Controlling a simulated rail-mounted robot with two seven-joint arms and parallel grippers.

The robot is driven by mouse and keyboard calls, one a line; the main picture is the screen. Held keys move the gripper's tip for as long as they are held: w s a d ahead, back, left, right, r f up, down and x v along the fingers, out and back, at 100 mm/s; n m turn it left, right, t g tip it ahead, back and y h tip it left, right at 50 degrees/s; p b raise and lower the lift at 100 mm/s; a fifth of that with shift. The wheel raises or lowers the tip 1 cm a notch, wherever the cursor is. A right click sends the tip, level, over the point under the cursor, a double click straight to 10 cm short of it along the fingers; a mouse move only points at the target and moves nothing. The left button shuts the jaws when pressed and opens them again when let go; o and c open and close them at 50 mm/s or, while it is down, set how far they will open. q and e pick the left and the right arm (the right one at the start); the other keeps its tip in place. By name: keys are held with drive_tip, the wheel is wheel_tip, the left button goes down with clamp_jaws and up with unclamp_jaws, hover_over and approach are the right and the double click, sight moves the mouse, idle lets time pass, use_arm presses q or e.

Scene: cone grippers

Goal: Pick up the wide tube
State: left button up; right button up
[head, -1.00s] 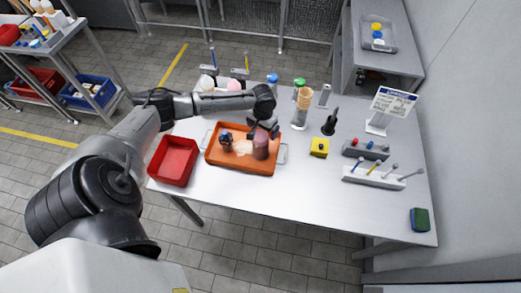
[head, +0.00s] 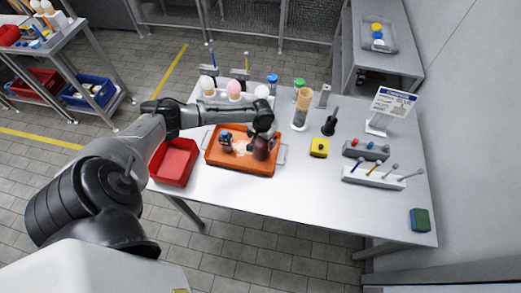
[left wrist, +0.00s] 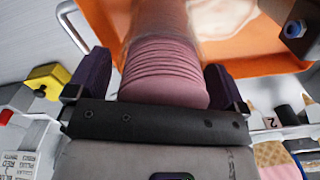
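The wide tube (head: 261,153), a dusky pink-brown cylinder, stands in the orange tray (head: 225,164) on the table. In the left wrist view the tube (left wrist: 165,70) shows pink, ribbed contents at its near end and a clear wall beyond. My left gripper (head: 263,139) is at the tube's upper part, hiding some of it in the head view. In the left wrist view its dark purple fingers (left wrist: 158,75) are on either side of the tube, with narrow gaps showing, so it looks open. My right gripper is not in view.
A small blue-topped item (head: 226,140) stands left of the tube in the tray. A red bin (head: 174,162) is left of the tray. A cone stack (head: 303,103), a yellow block (head: 319,148) and grey racks (head: 373,177) are to the right. The front right of the table is mostly clear.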

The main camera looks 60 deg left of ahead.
use_arm(q)
drive_tip(key=c, duration=1.1)
drive_tip(key=shift+r, duration=0.15)
